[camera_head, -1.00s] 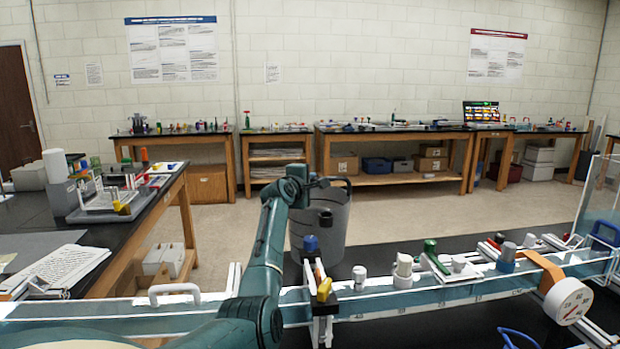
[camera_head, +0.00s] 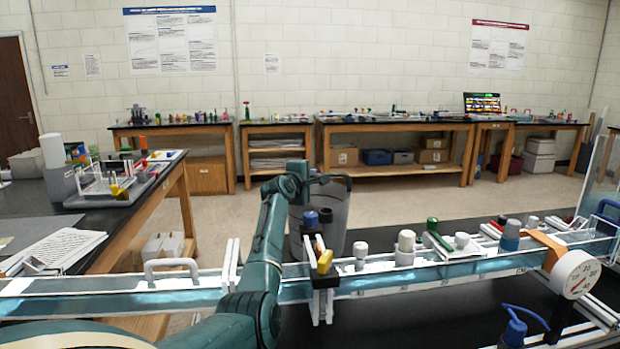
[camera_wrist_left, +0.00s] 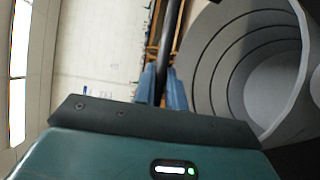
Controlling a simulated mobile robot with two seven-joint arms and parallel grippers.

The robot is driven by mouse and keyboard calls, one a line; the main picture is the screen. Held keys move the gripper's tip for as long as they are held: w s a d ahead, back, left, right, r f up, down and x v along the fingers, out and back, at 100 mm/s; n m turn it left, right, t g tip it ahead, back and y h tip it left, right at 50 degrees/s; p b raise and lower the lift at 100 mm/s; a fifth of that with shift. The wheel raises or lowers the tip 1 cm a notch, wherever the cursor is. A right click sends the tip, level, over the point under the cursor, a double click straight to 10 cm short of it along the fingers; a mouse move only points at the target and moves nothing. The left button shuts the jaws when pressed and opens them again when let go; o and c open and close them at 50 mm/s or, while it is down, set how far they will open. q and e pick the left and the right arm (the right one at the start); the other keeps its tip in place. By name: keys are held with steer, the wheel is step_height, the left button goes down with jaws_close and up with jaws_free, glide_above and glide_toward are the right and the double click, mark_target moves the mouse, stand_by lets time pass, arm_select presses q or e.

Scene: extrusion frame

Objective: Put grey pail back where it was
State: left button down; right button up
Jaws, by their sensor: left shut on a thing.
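The grey pail (camera_head: 335,215) is in the middle of the head view, behind the long clear channel, whose fittings hide its lower part. My left gripper (camera_head: 318,180) is at the pail's top, shut on its dark handle. In the left wrist view, the fingers (camera_wrist_left: 161,88) close around the dark handle bar (camera_wrist_left: 171,35). The open mouth and ringed inside of the pail (camera_wrist_left: 222,60) show beside them on the right and look empty. I cannot tell whether the pail's bottom touches anything. My right gripper is out of view.
The clear channel (camera_head: 420,275) with fittings and a round gauge (camera_head: 575,274) crosses the front. A black-topped bench (camera_head: 110,215) with papers and racks stands at left. Wooden benches (camera_head: 395,127) line the back wall. Open floor (camera_head: 410,195) lies between the pail and those benches.

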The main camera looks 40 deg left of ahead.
arm_select(q)
steer(key=shift+f+b, duration=0.3)
steer(key=shift+f, duration=0.15)
steer(key=c, duration=1.5)
jaws_free()
steer(key=shift+o, duration=0.7)
steer(key=shift+f, duration=0.15)
steer(key=b+v, duration=0.1)
steer(key=v, duration=1.2)
steer(key=shift+s+d, duration=0.1)
steer(key=shift+s, duration=0.05)
